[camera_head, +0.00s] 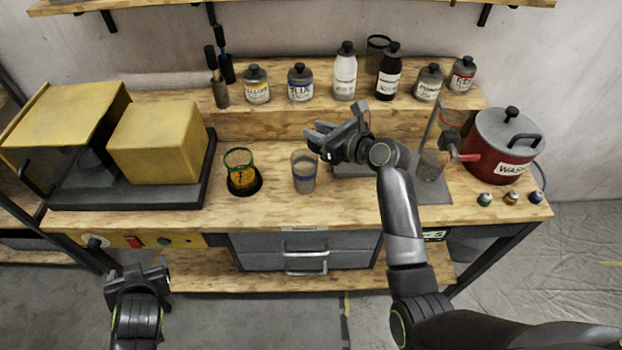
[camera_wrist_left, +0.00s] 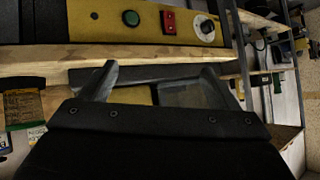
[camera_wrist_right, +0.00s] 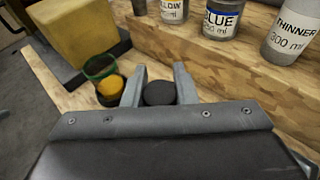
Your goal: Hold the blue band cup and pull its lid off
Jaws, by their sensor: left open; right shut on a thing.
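My left gripper (camera_head: 137,274) is open and empty, low in front of the bench's left part, away from the cup.
A green-rimmed cup (camera_head: 240,172) with orange contents stands left of the blue band cup. A yellow machine (camera_head: 155,142) fills the left of the bench. Several labelled bottles line the raised shelf. A red waste pot (camera_head: 503,148) is at right. Bare wood lies in front of the cups.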

